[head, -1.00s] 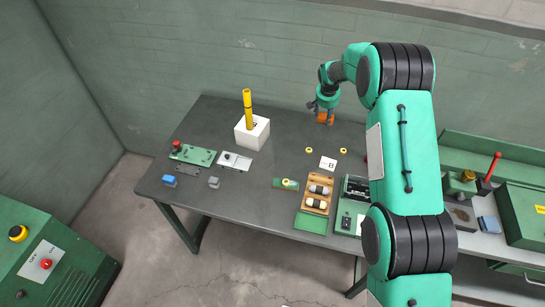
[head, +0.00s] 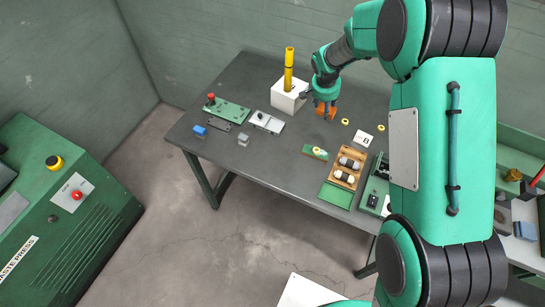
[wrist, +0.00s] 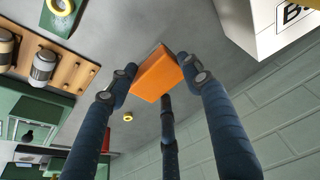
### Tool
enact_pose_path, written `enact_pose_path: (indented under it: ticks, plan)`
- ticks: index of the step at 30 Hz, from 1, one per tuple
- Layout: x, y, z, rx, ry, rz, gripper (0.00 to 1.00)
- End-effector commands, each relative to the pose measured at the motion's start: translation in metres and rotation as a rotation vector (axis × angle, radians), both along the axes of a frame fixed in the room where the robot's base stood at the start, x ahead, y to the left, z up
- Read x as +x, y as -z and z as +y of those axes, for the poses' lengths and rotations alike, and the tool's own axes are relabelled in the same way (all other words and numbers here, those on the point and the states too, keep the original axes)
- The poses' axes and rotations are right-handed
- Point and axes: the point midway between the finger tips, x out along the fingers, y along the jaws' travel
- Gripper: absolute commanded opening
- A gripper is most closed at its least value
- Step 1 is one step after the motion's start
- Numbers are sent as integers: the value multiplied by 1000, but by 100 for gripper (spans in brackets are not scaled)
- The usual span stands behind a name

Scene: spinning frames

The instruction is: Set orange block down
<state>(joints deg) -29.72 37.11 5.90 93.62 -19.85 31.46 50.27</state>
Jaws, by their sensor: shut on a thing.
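My gripper (head: 325,100) is over the back part of the grey table, just right of the white box (head: 287,99). It is shut on the orange block (head: 325,112), which hangs below the fingers in the head view. In the wrist view my gripper (wrist: 158,72) has a finger on each side of the orange block (wrist: 157,73), which looks slightly tilted. I cannot tell whether the block touches the table (head: 250,165). The white box (wrist: 262,28) also shows at the upper right of the wrist view.
A yellow rod (head: 289,68) stands upright in the white box. Yellow rings (head: 345,121) and a marked white card (head: 362,137) lie right of the block. A wooden tray (head: 359,153) of jars is at the front right.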

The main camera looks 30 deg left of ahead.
Motion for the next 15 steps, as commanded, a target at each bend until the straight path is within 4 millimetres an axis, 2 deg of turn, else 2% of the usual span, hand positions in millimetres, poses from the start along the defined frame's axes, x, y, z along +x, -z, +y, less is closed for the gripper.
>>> enact_pose_path:
  ticks: [1, 6, 15]
  plan:
    - [-16, 2, 7, 0, -4, 0, 22]
    - [-69, 6, 24, 0, -7, -1, 22]
    - [-163, 15, 41, 1, -16, -3, 22]
